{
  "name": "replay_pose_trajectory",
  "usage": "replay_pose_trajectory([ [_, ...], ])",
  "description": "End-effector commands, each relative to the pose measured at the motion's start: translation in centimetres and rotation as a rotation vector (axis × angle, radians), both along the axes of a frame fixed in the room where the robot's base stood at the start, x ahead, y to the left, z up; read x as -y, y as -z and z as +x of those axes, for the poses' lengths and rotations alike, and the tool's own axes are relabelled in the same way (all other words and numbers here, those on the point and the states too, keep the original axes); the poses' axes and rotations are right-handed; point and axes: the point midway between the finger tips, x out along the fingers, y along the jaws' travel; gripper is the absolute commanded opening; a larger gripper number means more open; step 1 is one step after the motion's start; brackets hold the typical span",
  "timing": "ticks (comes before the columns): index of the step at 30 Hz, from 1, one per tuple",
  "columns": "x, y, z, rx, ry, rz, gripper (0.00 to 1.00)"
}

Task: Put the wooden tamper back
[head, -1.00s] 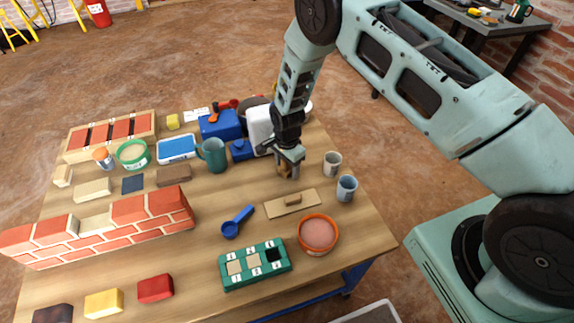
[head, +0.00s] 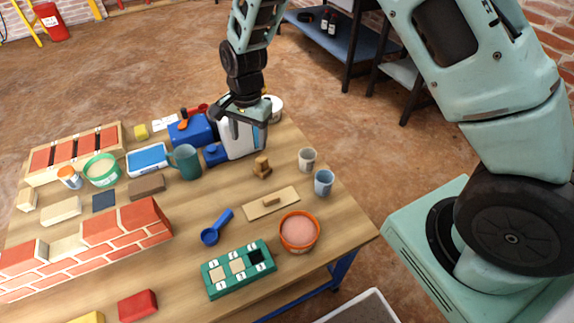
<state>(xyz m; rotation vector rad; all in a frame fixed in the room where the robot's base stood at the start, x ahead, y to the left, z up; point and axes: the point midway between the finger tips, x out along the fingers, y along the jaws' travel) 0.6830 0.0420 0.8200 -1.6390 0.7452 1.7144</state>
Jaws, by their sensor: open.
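The wooden tamper (head: 262,168) is a small brown wooden piece. It stands on the table (head: 235,188) right of the middle, behind the wooden float and left of the two cups. My gripper (head: 246,136) is above and behind it, apart from it, with its fingers pointing down in front of the white container. The gripper is open and holds nothing that I can see. The tamper shows in full.
A wooden float (head: 271,202), two cups (head: 307,159) and an orange bowl (head: 299,231) are near the tamper. A green tray (head: 239,269) and a blue scoop (head: 216,227) lie in front. A teal mug (head: 187,162) and white container (head: 238,138) stand behind. A brick wall (head: 90,245) is at left.

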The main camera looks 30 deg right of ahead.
Motion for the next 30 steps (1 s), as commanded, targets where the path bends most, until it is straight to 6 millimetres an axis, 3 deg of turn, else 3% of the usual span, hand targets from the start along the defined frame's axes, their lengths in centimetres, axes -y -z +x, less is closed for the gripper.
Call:
replay_pose_trajectory([
  [1,-1.5,-2.8,-2.0,0.009,-0.114,0.025,0.61],
  [3,-3.1,-5.9,-5.1,0.019,-0.288,0.050,0.61],
  [9,-5.2,-12.8,-15.1,0.058,-0.799,0.081,0.61],
  [12,-5.0,-15.0,-20.1,0.079,-1.048,0.069,0.61],
  [16,-3.8,-16.5,-25.2,0.096,-1.313,0.040,0.61],
  [21,-2.4,-17.0,-28.6,0.102,-1.508,0.005,0.61],
  [30,-2.1,-17.0,-29.3,0.100,-1.551,-0.001,0.61],
])
